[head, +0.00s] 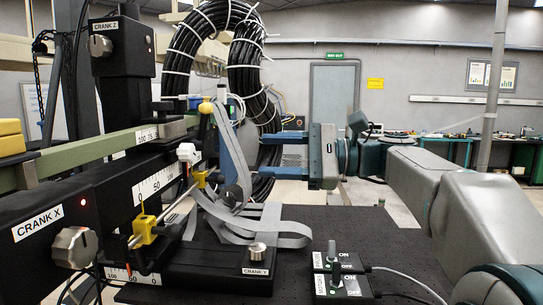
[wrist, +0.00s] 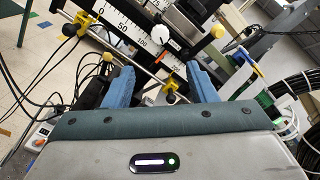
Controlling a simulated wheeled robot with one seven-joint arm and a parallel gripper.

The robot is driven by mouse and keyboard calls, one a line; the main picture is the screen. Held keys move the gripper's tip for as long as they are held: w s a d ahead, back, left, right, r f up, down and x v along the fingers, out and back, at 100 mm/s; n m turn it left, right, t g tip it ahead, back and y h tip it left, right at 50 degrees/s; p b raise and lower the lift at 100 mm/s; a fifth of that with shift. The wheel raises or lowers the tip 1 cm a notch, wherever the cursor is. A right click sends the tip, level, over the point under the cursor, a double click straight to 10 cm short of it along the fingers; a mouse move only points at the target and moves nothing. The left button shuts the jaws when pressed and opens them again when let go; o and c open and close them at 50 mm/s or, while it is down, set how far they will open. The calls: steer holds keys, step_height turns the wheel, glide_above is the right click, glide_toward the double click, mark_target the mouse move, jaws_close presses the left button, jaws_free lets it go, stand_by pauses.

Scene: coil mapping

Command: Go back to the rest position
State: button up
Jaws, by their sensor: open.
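My gripper (head: 264,153) is at the middle of the head view, to the right of the measuring rig, with its two blue fingers pointing left. The fingers are apart with nothing between them. In the wrist view my gripper (wrist: 160,82) also shows both blue fingers spread, with the rig's scale and rod beyond them. The rig has a crank X knob (head: 75,247), a crank Z knob (head: 100,46) and a crank Y knob (head: 257,251). A white knob (head: 187,152) stands near the scale; a white knob (wrist: 165,34) also shows in the wrist view. My arm extends to the right.
A large black cable coil (head: 252,75) hangs behind the rig. A switch box (head: 341,284) with ON/OFF labels sits on the dark table (head: 345,230), cables running right. Grey ribbon cable (head: 285,226) loops over the rig's base. A grey pole (head: 494,85) and benches stand behind.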

steer(key=shift+f, duration=0.1)
steer(key=s+d+f+n+t+h, duration=0.1)
steer(key=s+f+h, duration=0.3)
steer(key=f, duration=0.6)
steer(key=s+d+f+n+h, duration=0.1)
steer(key=s+d+f+h, duration=0.2)
steer(key=f, duration=0.6)
steer(key=s+d+f+n+h, duration=0.4)
steer(key=s+d+f+h, duration=0.1)
steer(key=f, duration=0.3)
steer(key=s+d+f+n+h, duration=0.3)
steer(key=s+d+f+h, duration=0.3)
steer(key=f, duration=0.3)
steer(key=shift+s+f+n+t, duration=0.15)
steer(key=shift+s+n+t, duration=0.1)
steer(key=shift+n+t, duration=0.15)
steer(key=shift+a, duration=0.1)
steer(key=c, duration=0.3)
steer(key=shift+c, duration=0.2)
